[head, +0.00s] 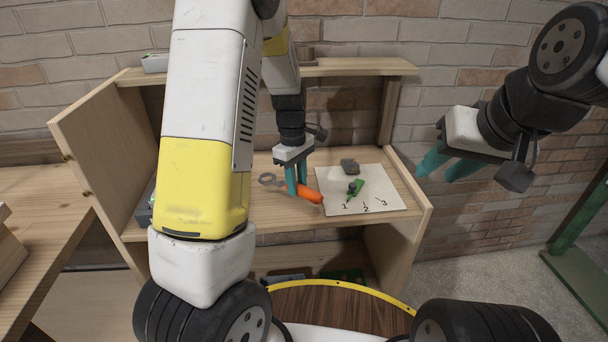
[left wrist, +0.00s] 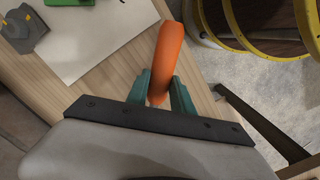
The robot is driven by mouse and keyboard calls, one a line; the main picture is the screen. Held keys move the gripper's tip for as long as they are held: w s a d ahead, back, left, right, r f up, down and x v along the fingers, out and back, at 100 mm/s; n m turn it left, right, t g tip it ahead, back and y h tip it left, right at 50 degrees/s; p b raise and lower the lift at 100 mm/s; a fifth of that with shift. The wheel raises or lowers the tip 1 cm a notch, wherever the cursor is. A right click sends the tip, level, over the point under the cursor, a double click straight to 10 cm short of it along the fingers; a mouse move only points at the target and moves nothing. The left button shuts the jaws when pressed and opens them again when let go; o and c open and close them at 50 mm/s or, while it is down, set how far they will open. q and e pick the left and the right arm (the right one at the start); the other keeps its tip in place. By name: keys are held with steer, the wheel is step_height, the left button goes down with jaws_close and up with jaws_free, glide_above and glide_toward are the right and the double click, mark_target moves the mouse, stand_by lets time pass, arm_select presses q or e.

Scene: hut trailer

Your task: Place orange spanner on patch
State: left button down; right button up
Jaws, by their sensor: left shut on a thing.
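The orange spanner (head: 309,193) has an orange handle and a grey ring-shaped head. In the head view it is at the left edge of the white patch (head: 335,199), which bears the marks 1, 2 and 3. My left gripper (head: 297,190) is shut on the spanner. In the left wrist view the orange handle (left wrist: 167,52) sticks out between the teal fingers, over the wooden shelf edge, beside the patch (left wrist: 98,38). I cannot tell whether the spanner touches the shelf. My right gripper (head: 448,172) is in the air right of the shelf, its teal fingers apart and empty.
A green tool (head: 354,188) and a grey block (head: 349,166) are on the patch. The wooden shelf unit (head: 414,190) has side walls and a top board above the work surface. A wooden table (head: 50,228) stands at the left. The patch's lower left is bare.

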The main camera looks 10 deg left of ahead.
arm_select(q)
steer(key=shift+w+a+f, duration=0.1)
steer(key=shift+w+a, duration=0.1)
steer(key=shift+w, duration=0.35)
steer(key=shift+w+a, duration=0.2)
steer(key=shift+w, duration=0.35)
steer(key=shift+w+f, duration=0.1)
steer(key=shift+f, duration=1.75)
steer(key=c, duration=1.1)
jaws_free()
